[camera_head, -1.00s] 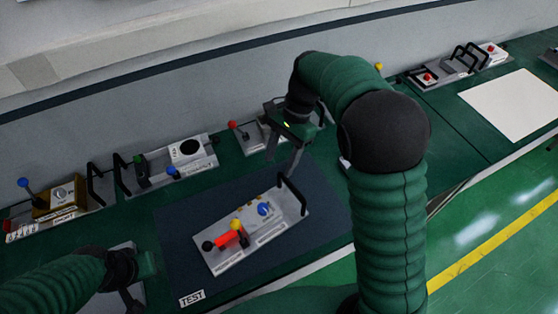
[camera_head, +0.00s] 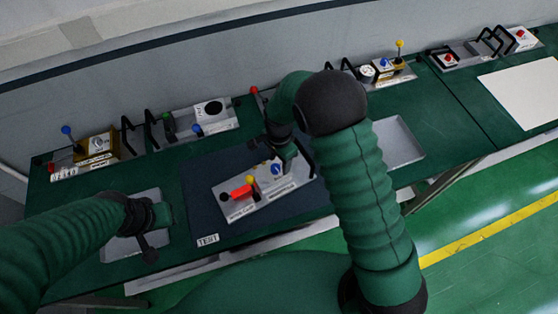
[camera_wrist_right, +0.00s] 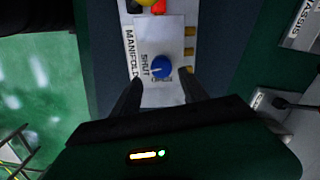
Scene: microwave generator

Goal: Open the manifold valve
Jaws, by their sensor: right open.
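The manifold valve is a blue round knob (camera_wrist_right: 158,67) on a pale panel (camera_wrist_right: 178,33) marked "MANIFOLD" and "SHUT" in the right wrist view. In the head view the knob (camera_head: 276,169) sits on the right part of a grey module (camera_head: 240,209) lying on the dark test mat. My right gripper (camera_wrist_right: 160,88) is open and empty, its two fingers pointing at the panel on either side of the knob's lower edge. Whether they touch anything cannot be told. In the head view my right gripper (camera_head: 284,158) is over the module's right end. My left gripper (camera_head: 152,243) is at the lower left, its jaws unclear.
A red lever, a yellow knob and a black knob (camera_head: 225,197) stand on the module's left part. Other modules with handles (camera_head: 195,120) line the wall behind. A grey tray (camera_head: 398,145) is right of my right arm. The dark mat (camera_head: 205,215) is bare at its left edge.

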